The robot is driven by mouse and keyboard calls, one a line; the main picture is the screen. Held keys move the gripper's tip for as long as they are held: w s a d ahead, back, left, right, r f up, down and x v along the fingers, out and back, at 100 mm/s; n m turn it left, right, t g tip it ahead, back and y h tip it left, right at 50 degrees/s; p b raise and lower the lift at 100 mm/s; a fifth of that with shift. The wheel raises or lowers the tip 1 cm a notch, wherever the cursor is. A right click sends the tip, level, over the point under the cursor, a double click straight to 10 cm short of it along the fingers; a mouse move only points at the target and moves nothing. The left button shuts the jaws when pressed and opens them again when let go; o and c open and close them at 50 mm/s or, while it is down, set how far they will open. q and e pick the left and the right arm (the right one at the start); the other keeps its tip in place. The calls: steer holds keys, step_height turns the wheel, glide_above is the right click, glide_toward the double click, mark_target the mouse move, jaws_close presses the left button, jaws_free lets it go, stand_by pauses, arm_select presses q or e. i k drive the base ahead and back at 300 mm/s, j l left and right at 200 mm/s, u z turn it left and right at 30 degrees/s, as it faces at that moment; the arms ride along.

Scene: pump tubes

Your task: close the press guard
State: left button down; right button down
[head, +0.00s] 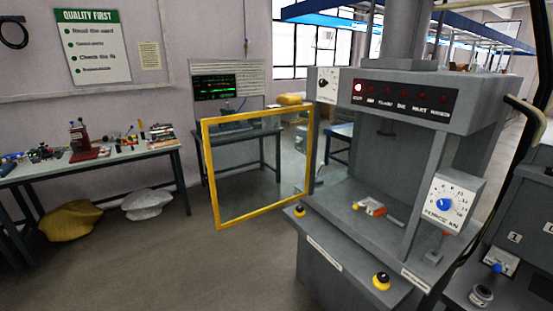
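The press guard (262,211) is a clear panel in a yellow frame. It stands swung open to the left of the grey press (400,88), its right edge beside the press's left side. The press's front opening is uncovered, and its work bed (346,190) shows. A small orange-and-white part (371,207) lies on the bed. Neither of my grippers is in view.
Yellow-and-black buttons (381,281) sit on the press's front ledge. A force dial box (446,203) is on its right post. A cluttered workbench (95,160) stands at the left wall. Grey floor (180,265) is clear before the guard. Dark equipment (520,220) stands at right.

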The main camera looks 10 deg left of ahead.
mark_target(209, 168)
steer(key=i+j+z, duration=0.4)
steer(key=j, duration=0.35)
steer(key=i+j+z, duration=0.4)
steer(key=j, duration=0.5)
steer(key=i+j+z, duration=0.15)
steer(key=j+z, duration=0.3)
steer(key=j, duration=0.45)
steer(key=j+z, duration=0.4)
steer(key=j, duration=0.6)
steer(key=j+z, duration=0.4)
steer(key=j, duration=0.6)
steer(key=k, duration=0.05)
